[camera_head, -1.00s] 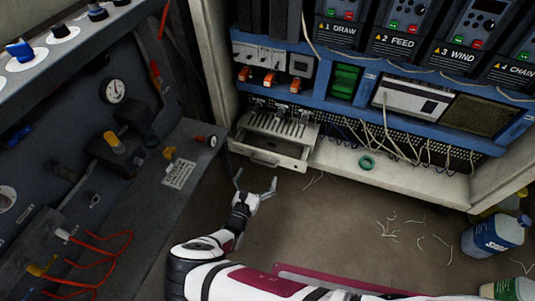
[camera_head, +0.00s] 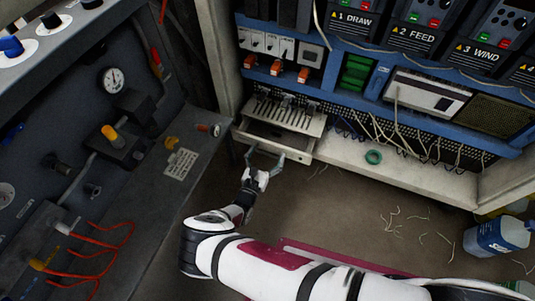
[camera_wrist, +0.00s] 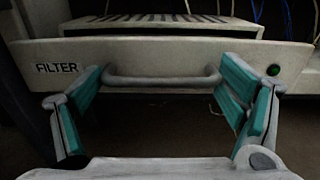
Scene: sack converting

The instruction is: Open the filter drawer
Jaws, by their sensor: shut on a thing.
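The filter drawer (camera_head: 291,149) is a pale metal drawer low at the left of the cabinet. It stands partly out, with a dark opening behind its front in the head view. In the wrist view, the drawer front (camera_wrist: 160,48) carries the label FILTER (camera_wrist: 57,68), a grey bar handle (camera_wrist: 162,82) and a green light (camera_wrist: 274,70). My gripper (camera_head: 267,160) is at the drawer front. Its teal-padded fingers, also in the wrist view (camera_wrist: 163,88), are shut on the handle, one at each end.
A slotted plate (camera_head: 289,116) lies above the drawer. A green ring (camera_head: 373,157) rests on the cabinet's bottom shelf, with loose wires behind it. A dark machine (camera_head: 150,190) stands close on the left. Thread scraps (camera_head: 410,220) and a blue bottle (camera_head: 495,237) are on the floor at right.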

